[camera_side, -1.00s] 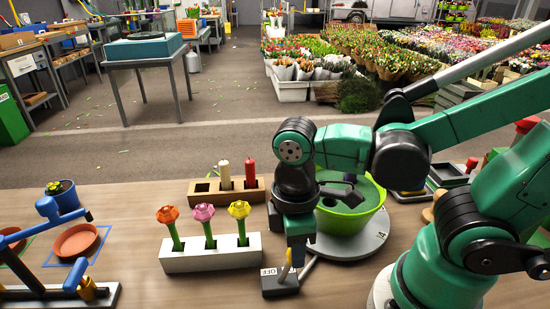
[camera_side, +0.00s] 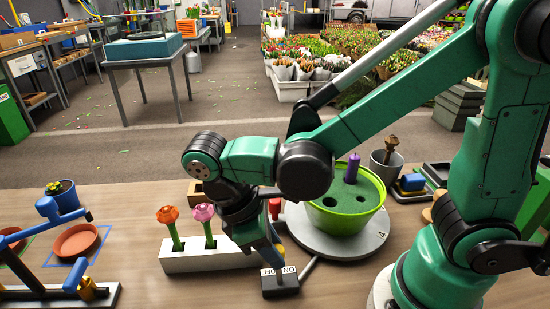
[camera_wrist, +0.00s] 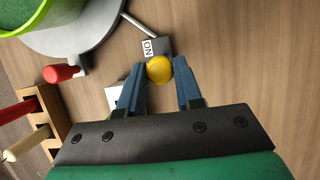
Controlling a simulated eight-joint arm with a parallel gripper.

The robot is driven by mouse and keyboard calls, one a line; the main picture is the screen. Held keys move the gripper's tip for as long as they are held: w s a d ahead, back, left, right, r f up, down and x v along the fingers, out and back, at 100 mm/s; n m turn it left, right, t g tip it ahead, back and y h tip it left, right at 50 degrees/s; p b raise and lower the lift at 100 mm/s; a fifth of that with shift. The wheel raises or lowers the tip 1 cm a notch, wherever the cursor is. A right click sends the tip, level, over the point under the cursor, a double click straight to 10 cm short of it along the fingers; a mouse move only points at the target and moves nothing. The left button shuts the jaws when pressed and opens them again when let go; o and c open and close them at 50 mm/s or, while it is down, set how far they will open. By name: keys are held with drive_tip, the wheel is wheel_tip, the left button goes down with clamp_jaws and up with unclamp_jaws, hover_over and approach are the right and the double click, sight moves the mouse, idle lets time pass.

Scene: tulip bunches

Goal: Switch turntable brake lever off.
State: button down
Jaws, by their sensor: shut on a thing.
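The brake lever's dark base (camera_side: 280,286) stands at the front of the table, with ON and OFF labels on top; it also shows in the wrist view (camera_wrist: 166,47), where only ON is readable. My gripper (camera_side: 274,254) is above the base. In the wrist view my gripper (camera_wrist: 160,82) is shut on the lever's yellow knob (camera_wrist: 159,69), which sits between the blue fingertips. The lever's shaft is mostly hidden, so its exact lean cannot be told. The grey turntable (camera_side: 300,222) is behind and right, carrying a lime-green pot (camera_side: 372,212) with a purple peg (camera_side: 352,166).
A white block (camera_side: 180,264) with flowers stands close left of my gripper. A red knob (camera_wrist: 60,73) is beside the turntable, near a wooden block (camera_wrist: 48,122) with red and cream pegs. A grey cup (camera_side: 386,172) stands behind right. A blue-armed stand (camera_side: 72,282) is at far left.

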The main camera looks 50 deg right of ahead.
drive_tip(key=c, duration=0.6)
unclamp_jaws()
drive_tip(key=shift+v, duration=2.8)
drive_tip(key=shift+w+d+m+t+y, duration=0.55)
drive_tip(key=shift+w+d+m+t, duration=0.1)
drive_tip(key=shift+d+m+t, duration=1)
drive_tip(key=shift+w+d+m+t+y, duration=0.6)
drive_tip(key=shift+d+m+t, duration=0.75)
drive_tip(key=shift+d+t, duration=0.5)
drive_tip(key=shift+w+d+m+t+y, duration=0.45)
drive_tip(key=shift+w+d+m+t, duration=0.25)
drive_tip(key=shift+d+m+t, duration=0.95)
